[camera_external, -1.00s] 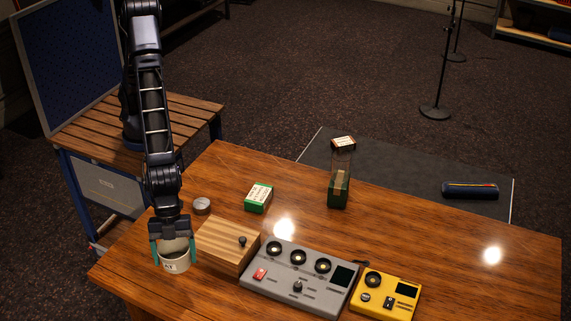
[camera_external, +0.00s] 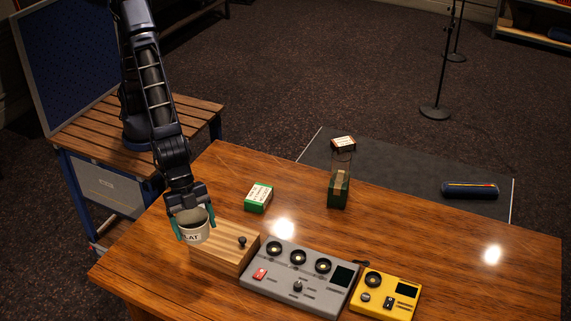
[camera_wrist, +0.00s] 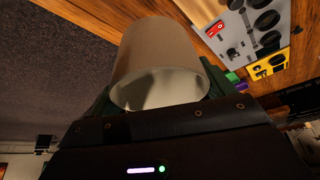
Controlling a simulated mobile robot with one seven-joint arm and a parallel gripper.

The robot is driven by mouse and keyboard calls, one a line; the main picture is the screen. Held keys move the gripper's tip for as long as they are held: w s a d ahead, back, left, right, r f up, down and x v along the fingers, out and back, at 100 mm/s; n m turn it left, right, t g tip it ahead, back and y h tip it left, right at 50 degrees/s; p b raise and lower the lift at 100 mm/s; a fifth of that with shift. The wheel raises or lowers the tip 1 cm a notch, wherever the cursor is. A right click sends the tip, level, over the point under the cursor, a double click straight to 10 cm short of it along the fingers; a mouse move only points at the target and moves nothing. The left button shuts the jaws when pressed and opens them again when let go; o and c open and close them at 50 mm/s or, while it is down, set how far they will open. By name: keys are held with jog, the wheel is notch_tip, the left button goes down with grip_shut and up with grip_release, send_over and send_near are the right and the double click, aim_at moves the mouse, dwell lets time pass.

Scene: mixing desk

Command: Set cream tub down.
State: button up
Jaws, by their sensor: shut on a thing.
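The cream tub (camera_external: 194,234) is a pale open-topped cup with dark lettering that reads in part "LAT". My gripper (camera_external: 194,222) is shut on it, with green fingers on both sides. In the external view the tub overlaps the left end of a wooden box with a dark knob (camera_external: 222,247); I cannot tell whether it touches the box or hangs above it. In the wrist view the tub (camera_wrist: 158,55) fills the middle, between the fingers, and its open end faces the camera.
The table is bare at the front left and right.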

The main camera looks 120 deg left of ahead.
jog(key=a+n+y, duration=0.6)
jog(key=a+n, duration=1)
jog(key=a, duration=1.2)
jog(key=s+a+r+n+g, duration=0.1)
jog(key=s+a+n+g, duration=0.4)
jog(key=a+n, duration=0.55)
jog(key=s+a+r+n+g, duration=0.15)
jog(key=s+a+n, duration=0.5)
jog(key=a, duration=0.65)
jog(key=shift+g, duration=0.35)
jog(key=f, duration=2)
jog(key=shift+w+d+f, duration=0.2)
jog(key=shift+w, duration=0.1)
jog(key=shift+f, duration=0.1)
jog(key=o, duration=0.9)
jog(key=shift+o, duration=0.2)
